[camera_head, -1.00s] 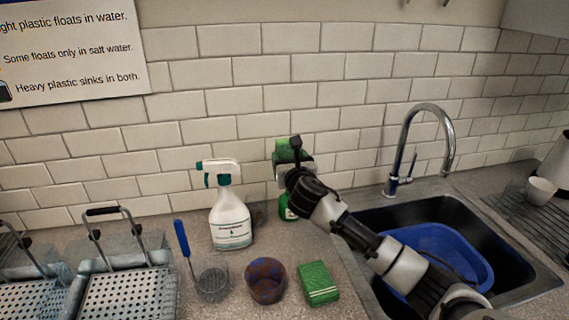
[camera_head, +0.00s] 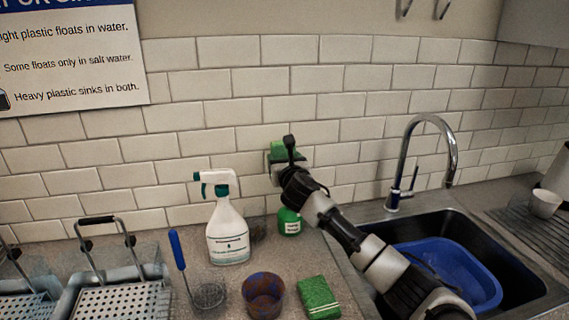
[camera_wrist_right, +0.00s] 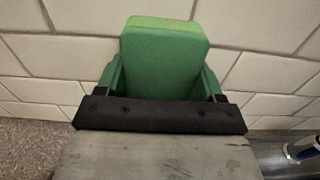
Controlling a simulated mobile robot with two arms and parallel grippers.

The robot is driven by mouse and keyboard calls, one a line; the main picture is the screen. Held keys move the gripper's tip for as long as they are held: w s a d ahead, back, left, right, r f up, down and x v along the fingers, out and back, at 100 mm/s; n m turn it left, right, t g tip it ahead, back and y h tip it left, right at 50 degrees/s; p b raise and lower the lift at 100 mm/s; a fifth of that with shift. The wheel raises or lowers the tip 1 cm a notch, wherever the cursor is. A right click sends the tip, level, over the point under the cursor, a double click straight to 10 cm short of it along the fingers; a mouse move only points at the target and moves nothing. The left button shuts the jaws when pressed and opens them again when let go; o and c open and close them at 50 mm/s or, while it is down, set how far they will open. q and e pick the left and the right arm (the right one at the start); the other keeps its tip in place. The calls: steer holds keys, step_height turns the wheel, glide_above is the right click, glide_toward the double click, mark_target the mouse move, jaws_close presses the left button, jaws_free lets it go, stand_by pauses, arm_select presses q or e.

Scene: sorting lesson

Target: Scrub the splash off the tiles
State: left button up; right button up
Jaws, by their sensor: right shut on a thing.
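My right gripper (camera_head: 284,156) is shut on a green sponge (camera_head: 283,147), held up in front of the tiled wall (camera_head: 345,80). In the right wrist view the sponge (camera_wrist_right: 163,58) stands between the two green fingers (camera_wrist_right: 160,82), its far end towards the tiles (camera_wrist_right: 262,22). I cannot tell whether it touches them. No splash shows on the visible tiles; the patch behind the sponge and gripper is hidden. My left gripper is not in view.
On the counter stand a white spray bottle (camera_head: 228,238), a green bottle (camera_head: 290,222), a brown-blue cup (camera_head: 263,296), a blue-handled tool (camera_head: 178,250) and another green sponge (camera_head: 318,298). Wire baskets (camera_head: 120,298) are at left. The sink (camera_head: 480,232) with a blue basin (camera_head: 455,268) and tap (camera_head: 430,120) are right.

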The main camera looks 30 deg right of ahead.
steer(key=shift+x, duration=1.5)
stand_by(0.4)
steer(key=shift+d, duration=0.15)
steer(key=shift+r+p, duration=0.15)
steer(key=shift+p, duration=1.05)
stand_by(0.3)
